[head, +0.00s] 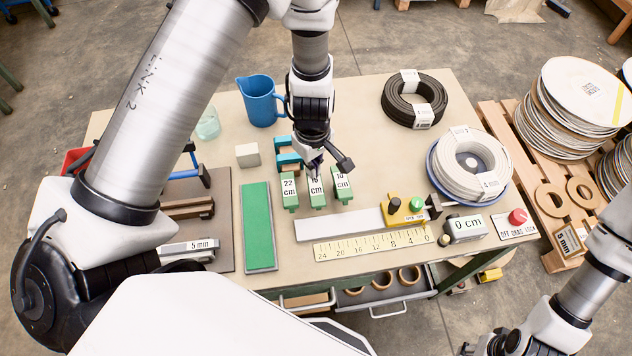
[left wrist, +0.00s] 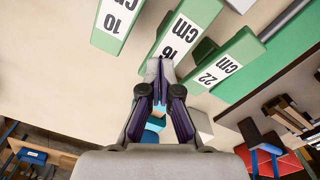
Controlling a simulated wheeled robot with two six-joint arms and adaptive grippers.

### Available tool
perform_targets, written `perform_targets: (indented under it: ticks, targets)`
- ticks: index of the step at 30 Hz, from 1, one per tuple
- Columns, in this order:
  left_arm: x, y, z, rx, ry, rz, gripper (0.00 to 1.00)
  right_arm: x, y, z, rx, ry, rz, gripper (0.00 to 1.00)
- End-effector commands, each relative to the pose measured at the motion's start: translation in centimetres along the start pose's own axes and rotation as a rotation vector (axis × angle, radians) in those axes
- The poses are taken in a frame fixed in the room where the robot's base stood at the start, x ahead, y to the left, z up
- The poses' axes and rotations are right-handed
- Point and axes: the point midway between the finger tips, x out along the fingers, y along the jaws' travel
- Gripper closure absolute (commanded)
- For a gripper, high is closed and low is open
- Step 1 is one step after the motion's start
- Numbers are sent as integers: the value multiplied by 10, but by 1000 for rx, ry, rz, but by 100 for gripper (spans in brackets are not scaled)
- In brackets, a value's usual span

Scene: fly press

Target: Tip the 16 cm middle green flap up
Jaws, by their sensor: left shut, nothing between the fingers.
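The 16 cm green flap (head: 317,200) is the middle one of three labelled flaps on the table. The 22 cm flap (head: 289,200) is left of it and the 10 cm flap (head: 343,195) right of it. My left gripper (head: 317,172) is shut and empty over the 16 cm flap and hides part of its label. In the left wrist view, the shut fingertips (left wrist: 160,68) overlap the end of the 16 cm flap (left wrist: 192,22); I cannot tell whether they touch. My right arm shows at the lower right; its fingers are not seen.
A blue jug (head: 260,102) and a pale block (head: 247,155) stand left of my left gripper. Blue blocks (head: 287,158) sit behind the flaps. A ruler (head: 370,242), yellow stop (head: 403,212) and 0 cm display (head: 465,228) lie in front and right. Cable coils are at the right.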

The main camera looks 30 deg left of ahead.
Motion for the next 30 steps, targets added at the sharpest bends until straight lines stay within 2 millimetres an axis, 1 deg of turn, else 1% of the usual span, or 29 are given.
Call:
perform_targets:
  ticks: [10, 14, 30]
  targets:
    - [6, 0, 0, 0, 0, 0, 100, 5, 0, 0, 0, 0, 0, 60]
    - [2, 0, 0, 0, 0, 0, 100, 2, 0, 0, 0, 0, 0, 60]
    - [-50, 0, 0, 0, 0, 0, 100, -51, 0, 0, 0, 0, 0, 60]
